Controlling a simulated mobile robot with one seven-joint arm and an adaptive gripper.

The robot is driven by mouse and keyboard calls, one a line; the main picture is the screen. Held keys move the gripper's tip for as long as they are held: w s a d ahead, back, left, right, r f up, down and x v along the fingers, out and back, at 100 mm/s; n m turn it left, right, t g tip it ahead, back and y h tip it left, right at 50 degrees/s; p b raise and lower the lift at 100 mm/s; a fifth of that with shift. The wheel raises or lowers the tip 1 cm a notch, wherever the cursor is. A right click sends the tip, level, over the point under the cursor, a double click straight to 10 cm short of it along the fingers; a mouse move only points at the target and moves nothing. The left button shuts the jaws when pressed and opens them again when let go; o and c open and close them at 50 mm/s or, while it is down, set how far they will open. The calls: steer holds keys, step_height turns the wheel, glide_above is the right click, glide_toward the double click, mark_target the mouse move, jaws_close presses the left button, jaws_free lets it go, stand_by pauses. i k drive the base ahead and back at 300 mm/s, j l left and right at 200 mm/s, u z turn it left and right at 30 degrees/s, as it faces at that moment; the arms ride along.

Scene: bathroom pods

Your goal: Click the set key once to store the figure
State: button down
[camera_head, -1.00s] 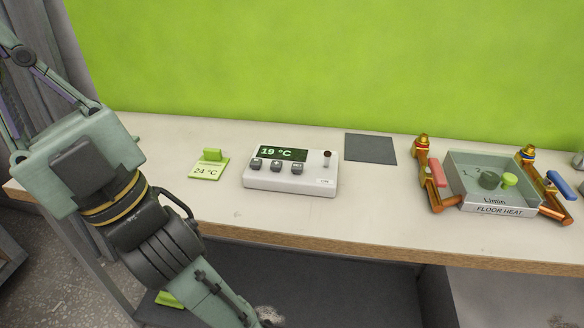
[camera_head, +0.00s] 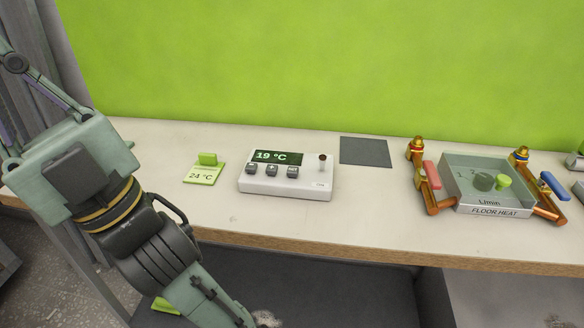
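A white control box (camera_head: 288,187) stands on the counter, near the middle of the head view. Its dark green display (camera_head: 277,157) reads 19 °C. Three grey keys (camera_head: 272,170) sit in a row below the display; their labels are too small to read. A small dark-topped peg or knob (camera_head: 322,162) is at the box's right side. A green card (camera_head: 204,174) left of the box reads 24 °C. My arm is at the left, in front of the counter and apart from the box. My gripper's fingertips are not in view.
The counter (camera_head: 240,219) is clear in front of the box. A dark square mat (camera_head: 366,151) lies behind and right of it. Farther right is a tray marked FLOOR HEAT (camera_head: 494,211), between copper pipes with red and blue handles. A green wall (camera_head: 330,70) rises behind.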

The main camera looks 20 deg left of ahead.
mark_target(293, 173)
steer(key=i+l, duration=0.1)
steer(key=l, duration=0.35)
steer(key=i+l, duration=0.1)
steer(key=l, duration=0.3)
steer(key=u, duration=1.6)
